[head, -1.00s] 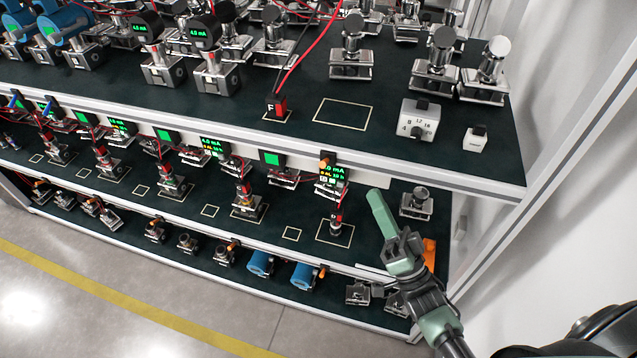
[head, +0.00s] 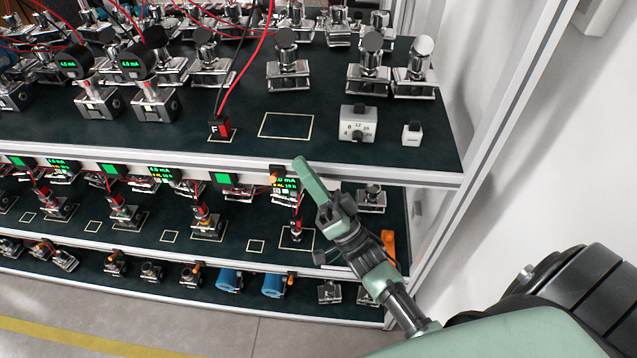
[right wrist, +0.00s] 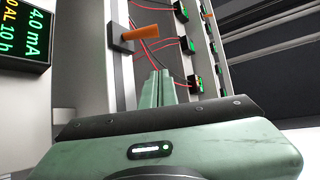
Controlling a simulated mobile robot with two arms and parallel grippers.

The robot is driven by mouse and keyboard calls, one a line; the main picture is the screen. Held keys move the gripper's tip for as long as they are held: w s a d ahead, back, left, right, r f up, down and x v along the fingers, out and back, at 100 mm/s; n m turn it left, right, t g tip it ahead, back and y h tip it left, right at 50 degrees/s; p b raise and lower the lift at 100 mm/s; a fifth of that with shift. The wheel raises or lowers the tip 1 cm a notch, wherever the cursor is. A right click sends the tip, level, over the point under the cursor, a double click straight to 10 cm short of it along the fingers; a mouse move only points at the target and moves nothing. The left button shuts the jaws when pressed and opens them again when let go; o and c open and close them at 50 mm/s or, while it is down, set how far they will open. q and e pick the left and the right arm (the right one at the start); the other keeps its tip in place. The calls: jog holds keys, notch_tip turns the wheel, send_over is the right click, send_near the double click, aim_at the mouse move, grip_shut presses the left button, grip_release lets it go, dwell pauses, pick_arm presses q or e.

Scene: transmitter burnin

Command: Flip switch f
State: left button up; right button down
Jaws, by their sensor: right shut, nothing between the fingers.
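A small switch with an orange lever (head: 274,177) sits on the front edge of the upper shelf, above a lit green display (head: 287,186). In the right wrist view the orange lever (right wrist: 141,36) sticks out sideways from its dark mount, just ahead of my fingers. No letter is legible on this switch. A red and black block marked F (head: 220,129) stands on the upper shelf behind it. My right gripper (head: 300,163) is shut and empty. Its tips are close to the right of the switch; contact does not show. My left gripper is out of view.
The upper shelf (head: 370,160) holds several metal fixtures, a white dial box (head: 358,123) and a small white block (head: 412,134). A metal rack post (head: 475,190) stands right of my arm.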

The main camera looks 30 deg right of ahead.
aim_at(274, 177)
jog(key=shift+w+a+f+p, duration=0.2)
jog(key=shift+w+a, duration=0.1)
jog(key=shift+a, duration=0.3)
jog(key=shift+w+a+f+p, duration=0.1)
jog(key=shift+w+a+f, duration=0.15)
jog(key=shift+a, duration=0.3)
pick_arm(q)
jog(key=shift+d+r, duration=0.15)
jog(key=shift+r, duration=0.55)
pick_arm(e)
jog(key=shift+a+f, duration=0.45)
jog(key=shift+s, duration=0.1)
